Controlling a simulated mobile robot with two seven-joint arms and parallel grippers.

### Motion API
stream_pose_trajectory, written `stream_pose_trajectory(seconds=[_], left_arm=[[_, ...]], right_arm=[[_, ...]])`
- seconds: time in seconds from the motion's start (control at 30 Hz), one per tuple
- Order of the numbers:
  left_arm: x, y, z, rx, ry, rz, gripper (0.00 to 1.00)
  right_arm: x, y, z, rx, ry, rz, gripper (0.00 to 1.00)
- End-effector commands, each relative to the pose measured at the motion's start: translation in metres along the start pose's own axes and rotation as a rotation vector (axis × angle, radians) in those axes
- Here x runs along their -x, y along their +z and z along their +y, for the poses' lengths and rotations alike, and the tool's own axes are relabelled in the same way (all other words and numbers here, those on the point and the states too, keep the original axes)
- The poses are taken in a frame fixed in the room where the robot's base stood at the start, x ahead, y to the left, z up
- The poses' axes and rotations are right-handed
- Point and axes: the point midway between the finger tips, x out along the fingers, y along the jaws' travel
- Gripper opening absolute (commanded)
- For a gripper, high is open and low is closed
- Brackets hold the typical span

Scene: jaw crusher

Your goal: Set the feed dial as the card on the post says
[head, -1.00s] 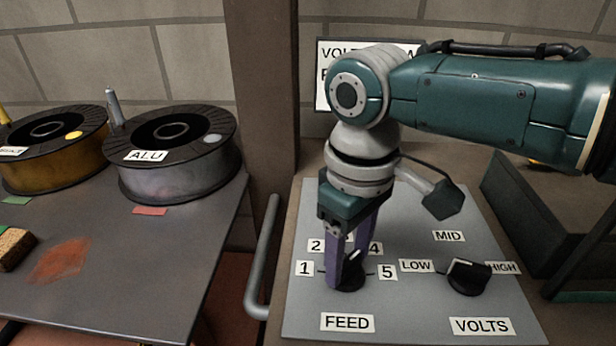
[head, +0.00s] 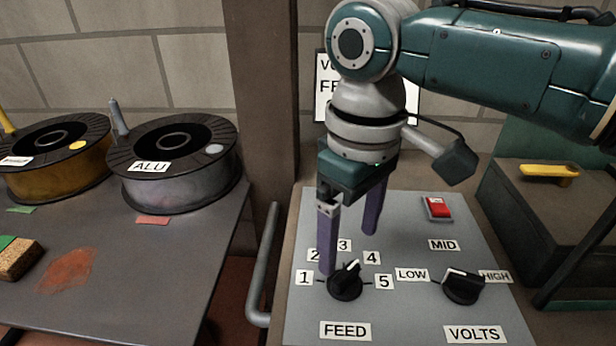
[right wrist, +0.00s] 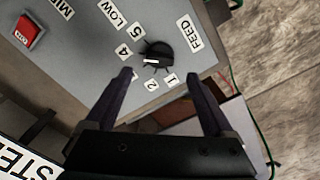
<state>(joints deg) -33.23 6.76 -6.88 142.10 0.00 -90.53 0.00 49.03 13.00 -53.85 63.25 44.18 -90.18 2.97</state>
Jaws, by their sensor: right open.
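The black feed dial (head: 345,283) is on the grey panel (head: 400,312), with labels 1 to 5 around it. Its white mark points up and slightly right, about between 3 and 4. The dial also shows in the right wrist view (right wrist: 158,54). My right gripper (head: 348,252) is open and empty. Its purple fingers are apart, above and behind the dial, and not around it. The card (head: 322,100) is mostly hidden behind my right arm; only "VO" and "FE" at its left edge can be read. My left gripper is not in view.
The volts dial (head: 463,287) and a red switch (head: 437,207) are on the same panel. A grey handrail (head: 262,270) stands at the panel's left. Spools, one labelled ALU (head: 180,185), sit on the left table. A dark box with a yellow handle (head: 550,170) is at right.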

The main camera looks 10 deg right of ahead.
Motion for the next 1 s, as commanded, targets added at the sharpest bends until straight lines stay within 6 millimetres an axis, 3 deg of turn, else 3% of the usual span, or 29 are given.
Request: stream_pose_trajectory(seconds=[0.1,0.23,0.67,0.77,1.0], left_arm=[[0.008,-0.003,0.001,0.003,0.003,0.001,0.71],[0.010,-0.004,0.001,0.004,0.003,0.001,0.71],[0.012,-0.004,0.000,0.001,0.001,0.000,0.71],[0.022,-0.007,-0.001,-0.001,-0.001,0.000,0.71],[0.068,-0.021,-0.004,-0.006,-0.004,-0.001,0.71]], right_arm=[[0.024,-0.001,0.000,0.000,0.000,0.003,0.88],[0.037,0.000,0.000,0.000,0.001,0.000,0.88],[0.041,0.001,-0.004,0.004,-0.006,0.002,0.88],[0.041,0.005,-0.020,0.026,-0.032,0.020,0.88],[0.056,0.039,-0.090,0.027,-0.143,0.170,0.88]])
